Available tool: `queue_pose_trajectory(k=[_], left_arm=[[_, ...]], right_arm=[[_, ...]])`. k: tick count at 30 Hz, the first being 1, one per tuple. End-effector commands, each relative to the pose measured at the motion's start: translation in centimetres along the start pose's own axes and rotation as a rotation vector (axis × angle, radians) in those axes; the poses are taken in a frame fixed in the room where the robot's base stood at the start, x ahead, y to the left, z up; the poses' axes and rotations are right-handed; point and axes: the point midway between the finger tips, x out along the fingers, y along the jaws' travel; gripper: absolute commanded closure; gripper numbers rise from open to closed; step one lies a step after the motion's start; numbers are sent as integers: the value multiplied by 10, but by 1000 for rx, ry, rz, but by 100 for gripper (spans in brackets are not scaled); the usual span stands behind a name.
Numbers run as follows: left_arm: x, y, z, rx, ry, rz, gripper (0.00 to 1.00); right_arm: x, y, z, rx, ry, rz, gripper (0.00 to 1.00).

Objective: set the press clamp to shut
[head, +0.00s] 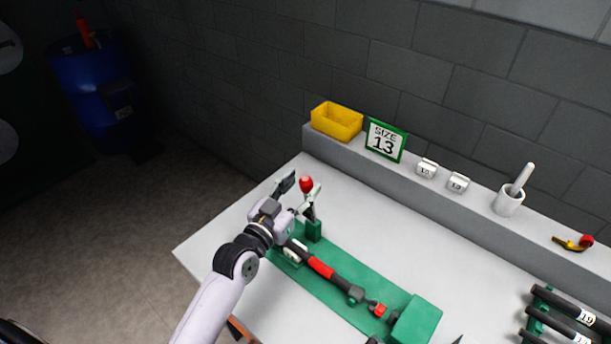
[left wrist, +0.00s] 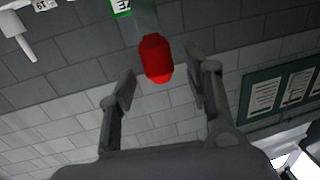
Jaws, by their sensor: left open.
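The press clamp (head: 314,231) stands at the left end of a green fixture in the head view. Its lever stands up, leaning slightly, with a red knob (head: 306,185) on top. A black and red crimper (head: 322,267) lies along the fixture. My left gripper (head: 297,193) is open at the knob, with its fingers apart. In the left wrist view the red knob (left wrist: 156,58) shows in the gap between the two fingertips (left wrist: 160,82), with no clear contact. The clamp's lower part is partly hidden by the gripper in the head view. My right gripper is not in view.
A grey ledge behind the white table (head: 450,270) holds a yellow bin (head: 337,121), a "SIZE 13" sign (head: 385,141), small numbered blocks (head: 427,168) and a white cup (head: 509,201). A rack with dark tools (head: 560,309) stands at the right. The table between is clear.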

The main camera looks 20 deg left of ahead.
Motion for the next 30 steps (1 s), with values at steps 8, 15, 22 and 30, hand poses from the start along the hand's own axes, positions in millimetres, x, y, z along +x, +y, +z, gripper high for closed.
queue_pose_trajectory(k=[8,15,22,30], left_arm=[[23,0,0,-1,0,0,54],[24,0,1,-1,0,0,54],[24,0,0,-1,0,0,66],[24,0,0,-1,0,0,84]], right_arm=[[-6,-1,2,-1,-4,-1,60],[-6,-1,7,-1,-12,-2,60],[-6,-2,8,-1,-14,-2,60],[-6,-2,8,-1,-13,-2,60]])
